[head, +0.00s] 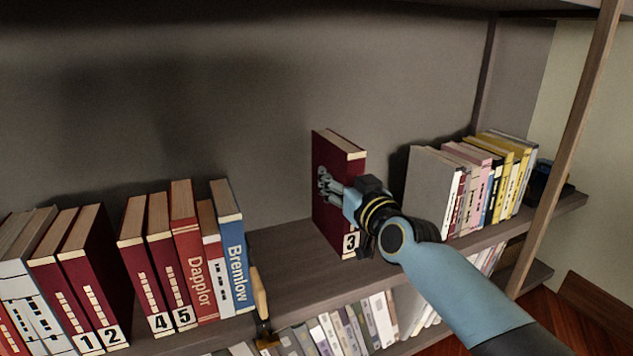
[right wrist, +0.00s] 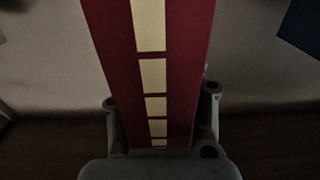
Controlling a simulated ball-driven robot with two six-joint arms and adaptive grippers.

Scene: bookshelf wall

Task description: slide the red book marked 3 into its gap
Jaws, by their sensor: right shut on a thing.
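The red book marked 3 (head: 328,212) is upright on or just above the shelf board (head: 285,268), right of the blue Bremlow book; I cannot tell if its foot touches. My right gripper (head: 330,186) is shut on it, fingers on its sides. In the right wrist view the book's red spine with cream blocks (right wrist: 152,75) stands between the two fingers (right wrist: 160,125). The gap (head: 122,262) is between red book 2 (head: 92,265) and red book 4 (head: 140,265), narrow at the front. My left gripper is not in view.
Books 5 (head: 168,265), Dapplor (head: 190,250) and Bremlow (head: 230,240) stand right of book 4. A wooden-handled brush (head: 260,295) hangs at the shelf edge. Grey, pink and yellow books (head: 480,175) stand at right. The board between Bremlow and book 3 is clear.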

